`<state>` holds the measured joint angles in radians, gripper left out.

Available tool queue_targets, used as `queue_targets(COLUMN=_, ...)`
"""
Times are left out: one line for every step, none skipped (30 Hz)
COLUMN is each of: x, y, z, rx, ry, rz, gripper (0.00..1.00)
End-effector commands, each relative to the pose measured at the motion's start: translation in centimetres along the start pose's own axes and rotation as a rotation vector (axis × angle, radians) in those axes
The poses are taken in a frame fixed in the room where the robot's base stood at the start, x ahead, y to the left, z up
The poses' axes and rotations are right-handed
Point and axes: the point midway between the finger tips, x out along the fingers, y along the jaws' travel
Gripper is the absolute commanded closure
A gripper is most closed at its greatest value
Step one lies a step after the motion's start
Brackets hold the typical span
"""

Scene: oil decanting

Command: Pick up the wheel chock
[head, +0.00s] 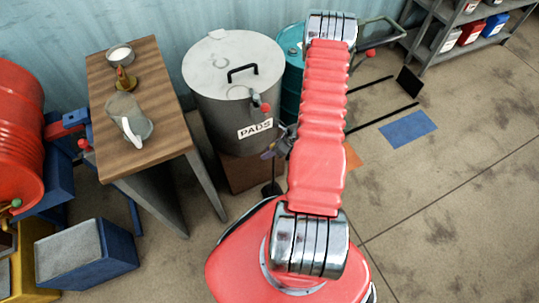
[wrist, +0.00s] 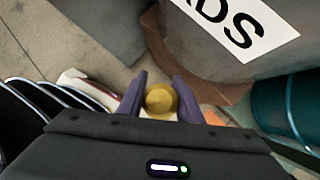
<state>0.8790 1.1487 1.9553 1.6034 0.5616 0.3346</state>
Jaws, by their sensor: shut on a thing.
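My gripper (wrist: 160,95) has its two purple fingers closed on the sides of a yellow rounded piece (wrist: 160,99) in the wrist view. Only the top of that piece shows, so I cannot tell its full shape or whether it is the wheel chock. In the head view my gripper (head: 272,150) is partly hidden by my red arm, beside the lower front of the grey drum. What it holds cannot be made out there. No other wheel chock is clear in either view.
The grey PADS drum (head: 220,85) stands on a brown base (head: 250,172), close to my gripper. A wooden-topped table (head: 150,75) is at left, with a teal drum (head: 291,80) behind my arm. A blue floor patch (head: 408,129) and open floor lie at right.

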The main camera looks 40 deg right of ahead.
Motion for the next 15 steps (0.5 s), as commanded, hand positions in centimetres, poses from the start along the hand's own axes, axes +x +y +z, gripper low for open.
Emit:
queue_targets(x=-0.7, y=0.0, z=0.5, rx=-0.002, ry=-0.002, rz=-0.002, gripper=1.0)
queue_targets(x=-1.1, y=0.1, z=0.7, rx=-0.001, ry=-0.002, rz=-0.002, gripper=1.0)
queue_targets(x=-1.5, y=0.1, z=1.0, rx=-0.001, ry=-0.002, rz=-0.003, gripper=1.0)
queue_targets(x=-1.8, y=0.1, z=1.2, rx=-0.002, ry=-0.002, rz=-0.003, gripper=1.0)
queue_targets(x=-2.1, y=0.2, z=1.4, rx=-0.002, ry=-0.002, rz=-0.002, gripper=1.0)
queue_targets(x=-2.6, y=0.3, z=1.6, rx=-0.001, ry=-0.002, rz=-0.002, gripper=1.0)
queue_targets(x=-2.8, y=0.4, z=1.8, rx=0.0, ry=-0.002, rz=-0.002, gripper=1.0)
queue_targets(x=-3.1, y=0.4, z=1.9, rx=-0.001, ry=-0.002, rz=-0.002, gripper=1.0)
queue_targets(x=-3.4, y=0.4, z=2.2, rx=-0.001, ry=-0.002, rz=-0.003, gripper=1.0)
queue_targets(x=-3.6, y=0.5, z=2.3, rx=-0.001, ry=-0.002, rz=-0.002, gripper=1.0)
queue_targets(x=-3.8, y=0.5, z=2.4, rx=-0.001, ry=-0.002, rz=-0.002, gripper=1.0)
queue_targets(x=-4.0, y=0.6, z=2.5, rx=0.0, ry=-0.002, rz=-0.001, gripper=1.0)
queue_targets(x=-4.2, y=0.6, z=2.6, rx=0.0, ry=-0.002, rz=-0.001, gripper=1.0)
queue_targets(x=-4.3, y=0.7, z=2.7, rx=0.0, ry=-0.002, rz=-0.002, gripper=1.0)
queue_targets(x=-4.5, y=0.7, z=2.8, rx=0.0, ry=-0.002, rz=-0.002, gripper=1.0)
